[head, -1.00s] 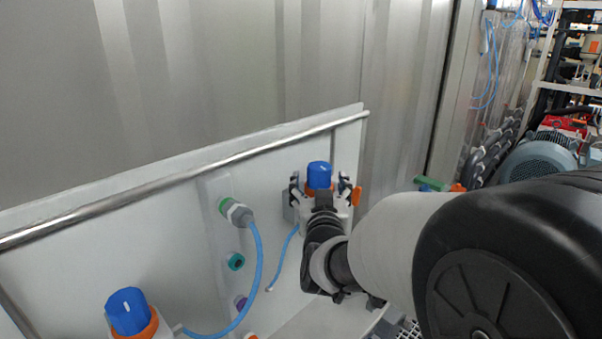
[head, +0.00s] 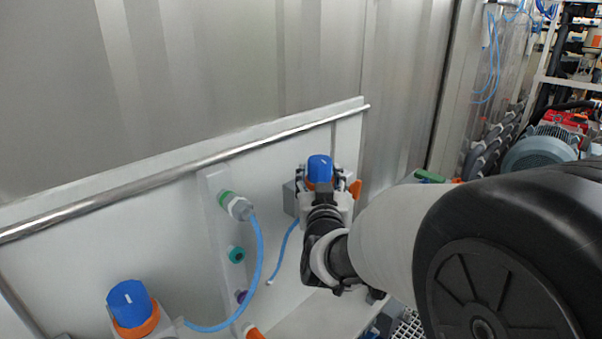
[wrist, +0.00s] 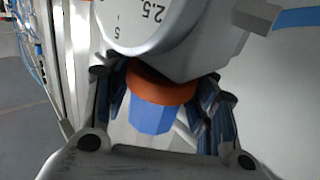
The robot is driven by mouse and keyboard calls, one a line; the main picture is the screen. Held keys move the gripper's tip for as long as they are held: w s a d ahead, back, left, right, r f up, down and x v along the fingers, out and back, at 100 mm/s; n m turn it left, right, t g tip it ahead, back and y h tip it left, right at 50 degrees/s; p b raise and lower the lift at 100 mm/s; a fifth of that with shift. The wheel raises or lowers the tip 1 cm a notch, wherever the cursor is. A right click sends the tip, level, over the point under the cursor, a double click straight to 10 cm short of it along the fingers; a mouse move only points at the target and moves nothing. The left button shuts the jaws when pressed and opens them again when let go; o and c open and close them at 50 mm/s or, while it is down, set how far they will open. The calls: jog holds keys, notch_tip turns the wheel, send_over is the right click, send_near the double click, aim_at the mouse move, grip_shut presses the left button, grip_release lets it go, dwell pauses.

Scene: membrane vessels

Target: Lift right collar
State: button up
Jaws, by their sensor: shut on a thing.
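The right collar is an orange ring (wrist: 160,88) below the grey gauge body in the wrist view, around the base of a blue knob (wrist: 152,116). In the head view only slivers of this collar show under the right blue knob (head: 320,168). My gripper (wrist: 160,91) has a finger on each side of the collar and is shut on it. In the head view my gripper (head: 320,181) reaches the right regulator from the front, and my wrist hides much of its body.
A left regulator with a blue knob (head: 130,301) and orange collar (head: 138,325) sits at lower left. A blue hose (head: 256,262) loops from a fitting (head: 237,207) on the panel between them. A metal rail (head: 190,174) runs along the panel's top.

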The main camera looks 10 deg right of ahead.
aim_at(320, 179)
jog(key=c, duration=0.4)
jog(key=shift+r, duration=0.85)
jog(key=o, duration=1.1)
jog(key=shift+c, duration=0.2)
jog(key=o, duration=0.5)
jog(key=shift+f, duration=0.1)
jog(key=shift+c, duration=0.2)
jog(key=s, duration=0.5)
jog(key=s+a, duration=0.1)
jog(key=s, duration=0.1)
jog(key=shift+s+a, duration=0.1)
jog(key=shift+s, duration=0.1)
